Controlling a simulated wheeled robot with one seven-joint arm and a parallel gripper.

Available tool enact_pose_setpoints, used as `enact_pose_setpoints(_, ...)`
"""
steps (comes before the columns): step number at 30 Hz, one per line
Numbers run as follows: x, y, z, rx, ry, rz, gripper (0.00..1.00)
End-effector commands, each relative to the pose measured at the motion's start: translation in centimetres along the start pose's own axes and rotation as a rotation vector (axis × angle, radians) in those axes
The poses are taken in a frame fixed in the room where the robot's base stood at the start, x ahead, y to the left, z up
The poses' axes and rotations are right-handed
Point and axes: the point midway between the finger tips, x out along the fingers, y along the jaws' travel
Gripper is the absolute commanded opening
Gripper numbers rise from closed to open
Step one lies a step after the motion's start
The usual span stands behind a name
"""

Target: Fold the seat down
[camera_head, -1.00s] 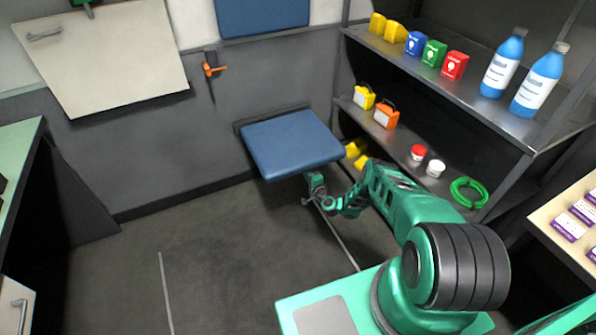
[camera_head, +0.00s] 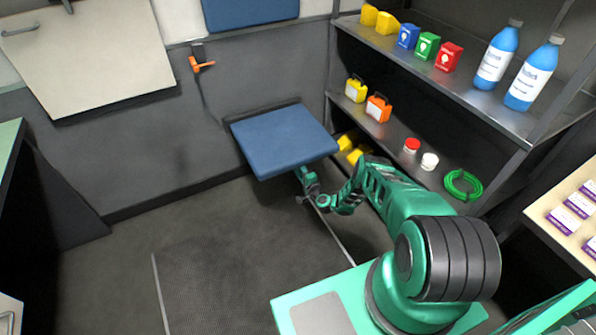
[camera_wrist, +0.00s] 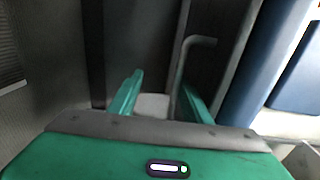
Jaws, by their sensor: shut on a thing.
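The blue seat pad (camera_head: 283,140) sticks out from the grey wall, roughly flat, in the head view. Its blue backrest (camera_head: 250,10) is on the wall above. My gripper (camera_head: 308,183) is low at the seat's front edge, slightly under it; the seat partly hides it. In the wrist view, my gripper's two green fingers (camera_wrist: 158,95) stand on either side of a pale piece, with a bent grey bar (camera_wrist: 184,65) beside the right finger. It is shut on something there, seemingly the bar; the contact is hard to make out. Blue padding (camera_wrist: 252,65) fills the right side.
A shelf unit (camera_head: 470,95) with bottles and small boxes stands right of the seat. An orange lever (camera_head: 200,64) is on the wall at left. A green-topped desk (camera_head: 8,150) is at far left. The dark floor (camera_head: 120,225) in front is clear.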

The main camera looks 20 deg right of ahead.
Motion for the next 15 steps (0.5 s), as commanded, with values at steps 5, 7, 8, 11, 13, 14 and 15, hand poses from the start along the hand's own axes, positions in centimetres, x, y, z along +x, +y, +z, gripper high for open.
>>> enact_pose_setpoints(5, -0.9, 1.3, 0.5, -0.002, -0.007, 0.024, 0.27)
enact_pose_setpoints(7, -0.9, 1.3, 0.6, -0.002, -0.007, 0.024, 0.27)
enact_pose_setpoints(8, -0.9, 1.3, 0.6, -0.002, -0.008, 0.024, 0.27)
enact_pose_setpoints(11, -1.3, 1.3, 0.6, 0.000, -0.008, 0.025, 0.27)
enact_pose_setpoints(13, -1.8, 1.3, 0.6, -0.002, -0.008, 0.025, 0.27)
enact_pose_setpoints(14, -2.2, 1.2, 0.6, 0.000, -0.008, 0.024, 0.27)
enact_pose_setpoints(15, -2.8, 1.2, 0.5, -0.001, -0.008, 0.025, 0.27)
